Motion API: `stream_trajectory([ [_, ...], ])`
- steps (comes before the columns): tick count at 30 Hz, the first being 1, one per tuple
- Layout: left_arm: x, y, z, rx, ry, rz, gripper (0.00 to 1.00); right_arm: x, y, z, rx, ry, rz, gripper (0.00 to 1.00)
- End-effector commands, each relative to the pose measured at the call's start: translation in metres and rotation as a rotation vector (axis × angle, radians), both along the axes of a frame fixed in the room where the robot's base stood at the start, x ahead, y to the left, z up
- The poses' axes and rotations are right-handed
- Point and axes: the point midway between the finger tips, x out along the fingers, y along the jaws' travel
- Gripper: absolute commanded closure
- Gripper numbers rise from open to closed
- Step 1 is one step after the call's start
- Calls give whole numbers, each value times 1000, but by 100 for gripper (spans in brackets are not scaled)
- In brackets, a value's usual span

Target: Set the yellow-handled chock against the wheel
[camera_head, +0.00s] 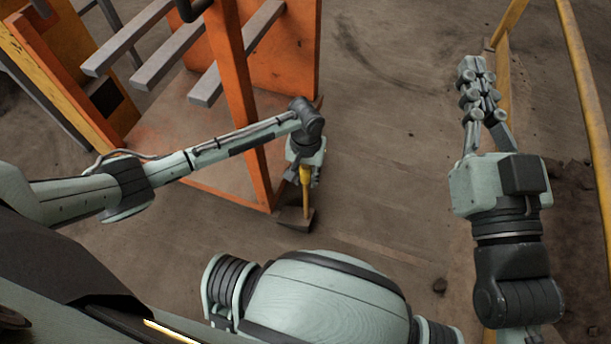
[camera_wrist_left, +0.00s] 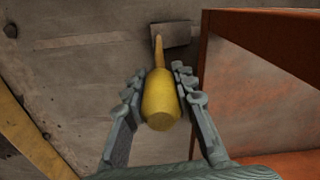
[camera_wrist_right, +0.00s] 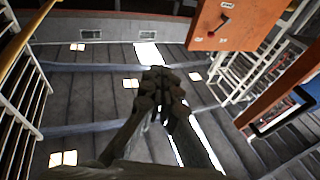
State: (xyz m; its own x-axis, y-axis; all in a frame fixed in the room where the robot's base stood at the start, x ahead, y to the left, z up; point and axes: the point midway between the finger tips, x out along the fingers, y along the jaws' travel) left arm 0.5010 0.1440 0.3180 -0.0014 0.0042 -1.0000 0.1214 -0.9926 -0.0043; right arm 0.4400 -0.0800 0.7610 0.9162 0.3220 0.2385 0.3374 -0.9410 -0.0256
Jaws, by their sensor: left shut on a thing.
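The chock has a yellow handle (camera_head: 305,190) standing roughly upright and a dark grey block (camera_head: 297,219) at its lower end. The block is low by the corner of the orange rack; I cannot tell if it touches the floor. My left gripper (camera_head: 304,174) is shut on the handle. In the left wrist view the handle (camera_wrist_left: 161,101) lies between the fingers and the block (camera_wrist_left: 172,38) is beyond it. My right gripper (camera_head: 477,80) is raised at the right, empty, its fingertips together; they also meet in the right wrist view (camera_wrist_right: 160,85). I cannot make out a wheel.
The orange rack (camera_head: 238,90), with grey bars (camera_head: 185,50) sticking out, stands at the upper left beside my left arm. A yellow rail (camera_head: 588,100) runs along the right, near my right gripper. The brown floor (camera_head: 390,130) between them is mostly clear.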

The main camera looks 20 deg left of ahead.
Motion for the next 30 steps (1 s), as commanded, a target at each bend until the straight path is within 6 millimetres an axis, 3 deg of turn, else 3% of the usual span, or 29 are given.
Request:
stream_trajectory([
  [7, 2, 0, 1, -1, -4, 0, 100, 0, 0, 0, -1, 4, 0, 100],
  [8, 0, 0, -2, 0, 0, 1, 73, 0, 0, -1, -3, 5, -1, 100],
  [13, 0, 0, -2, 1, -1, 0, 53, 0, 0, -1, -3, 5, 0, 100],
  [23, 0, 0, 1, 0, -1, 0, 53, 0, 0, -1, -2, 4, -1, 100],
  [30, 0, 0, 9, 0, 0, 0, 53, 9, -11, -31, -77, 149, -27, 100],
])
